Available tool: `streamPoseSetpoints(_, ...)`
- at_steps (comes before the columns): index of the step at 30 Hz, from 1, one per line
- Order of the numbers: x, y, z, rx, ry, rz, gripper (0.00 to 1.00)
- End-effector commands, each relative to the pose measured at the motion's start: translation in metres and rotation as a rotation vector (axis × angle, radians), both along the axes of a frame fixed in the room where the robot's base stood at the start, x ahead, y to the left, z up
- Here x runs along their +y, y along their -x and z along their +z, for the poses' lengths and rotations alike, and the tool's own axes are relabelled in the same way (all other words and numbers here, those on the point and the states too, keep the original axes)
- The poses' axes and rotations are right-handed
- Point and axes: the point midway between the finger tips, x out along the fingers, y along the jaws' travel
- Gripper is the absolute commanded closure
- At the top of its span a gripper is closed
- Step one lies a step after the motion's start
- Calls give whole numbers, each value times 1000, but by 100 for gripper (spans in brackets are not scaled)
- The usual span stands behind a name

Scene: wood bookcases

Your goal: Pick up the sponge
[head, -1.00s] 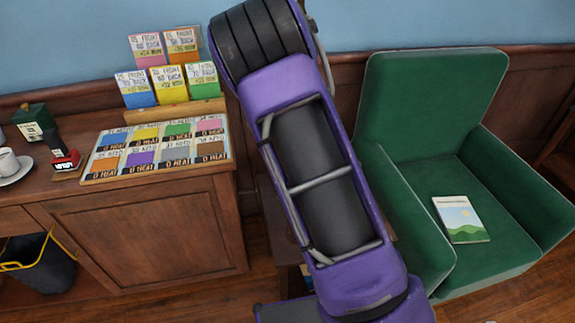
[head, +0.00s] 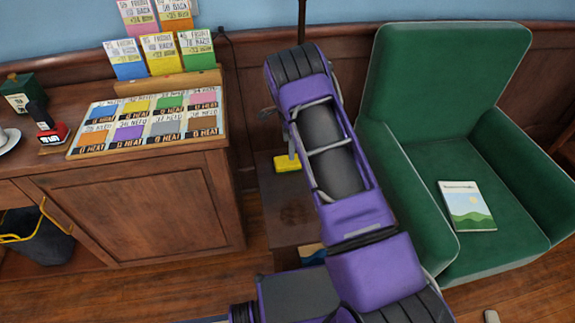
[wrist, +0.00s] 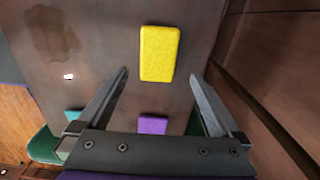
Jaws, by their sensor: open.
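The sponge (wrist: 159,54) is a yellow rounded block lying flat on a small dark wood side table (wrist: 100,60). In the wrist view it lies just beyond the fingertips, centred between them and apart from them. In the head view the sponge (head: 287,163) shows at the left of my arm, near the table's back. My gripper (wrist: 163,78) is open and empty, its two fingers spread wider than the sponge. In the head view my arm hides most of the gripper and part of the table.
A green armchair (head: 395,170) with a book (head: 467,206) on its seat stands right of the table. A wooden cabinet (head: 140,215) with a sample board and cards stands at the left. Wood wall panelling (wrist: 275,60) runs close beside the right finger.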

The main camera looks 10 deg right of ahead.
Motion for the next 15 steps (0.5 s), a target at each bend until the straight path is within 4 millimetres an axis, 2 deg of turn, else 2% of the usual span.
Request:
streamPoseSetpoints(3, 0, 0, -17, -1, 1, 1, 0)
streamPoseSetpoints(11, 1, 1, -31, 0, 1, 2, 0)
streamPoseSetpoints(15, 4, 3, -50, 1, 1, 2, 0)
